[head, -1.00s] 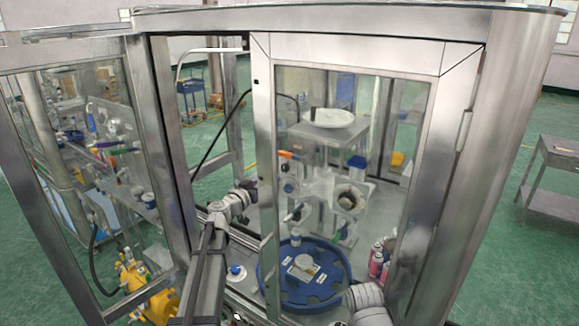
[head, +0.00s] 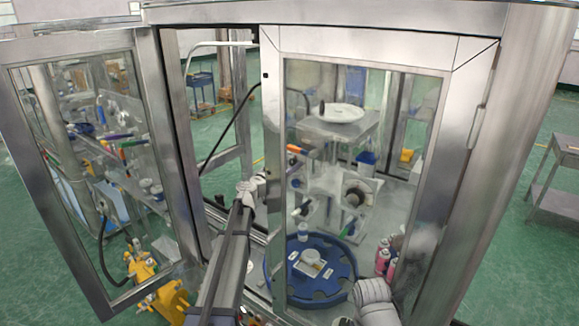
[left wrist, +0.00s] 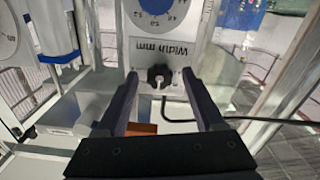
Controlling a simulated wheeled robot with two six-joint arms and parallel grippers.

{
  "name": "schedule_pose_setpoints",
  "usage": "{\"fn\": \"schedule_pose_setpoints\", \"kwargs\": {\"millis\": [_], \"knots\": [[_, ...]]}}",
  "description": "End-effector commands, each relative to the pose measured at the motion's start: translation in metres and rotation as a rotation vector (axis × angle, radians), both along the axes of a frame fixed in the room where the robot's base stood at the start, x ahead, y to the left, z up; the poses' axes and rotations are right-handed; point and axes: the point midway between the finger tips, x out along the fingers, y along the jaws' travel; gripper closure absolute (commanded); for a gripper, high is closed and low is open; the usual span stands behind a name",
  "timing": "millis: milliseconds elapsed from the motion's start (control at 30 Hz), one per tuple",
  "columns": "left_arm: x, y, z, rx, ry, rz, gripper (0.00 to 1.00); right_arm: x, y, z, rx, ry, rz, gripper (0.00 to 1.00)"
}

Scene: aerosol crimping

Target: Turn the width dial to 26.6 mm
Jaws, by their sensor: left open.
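The panel's label (left wrist: 160,48) reads "Width mm" upside down. Below it is a black knob (left wrist: 158,77). My left gripper (left wrist: 159,74) is open, with one dark finger on each side of the knob and visible gaps between. I cannot read the exact setting. In the head view my left wrist (head: 250,188) reaches into the cabinet, its fingertips hidden behind the door frame. My right gripper is not in view.
A metal door frame (head: 273,130) and glass panel stand close to my left arm. Inside are a blue turntable (head: 310,296) and pink cans (head: 383,262). In the left wrist view a black cable (left wrist: 230,117) runs right of the knob, and another dial (left wrist: 22,32) is at upper left.

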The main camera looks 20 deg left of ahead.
Motion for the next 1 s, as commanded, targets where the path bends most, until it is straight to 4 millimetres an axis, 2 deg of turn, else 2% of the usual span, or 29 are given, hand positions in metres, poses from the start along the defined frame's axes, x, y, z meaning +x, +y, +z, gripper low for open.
{"fn": "schedule_pose_setpoints", "kwargs": {"millis": [200, 800, 1000], "knots": [[-0.0003, -0.0002, 0.0000, 0.000, 0.000, 0.000, 0.32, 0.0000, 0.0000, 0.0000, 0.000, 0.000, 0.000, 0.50], [-0.0004, 0.0000, 0.0000, 0.000, 0.000, 0.000, 1.00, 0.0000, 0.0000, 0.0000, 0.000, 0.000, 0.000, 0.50], [-0.0005, 0.0001, 0.0000, -0.001, 0.000, 0.000, 1.00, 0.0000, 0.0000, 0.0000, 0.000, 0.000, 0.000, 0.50]]}}
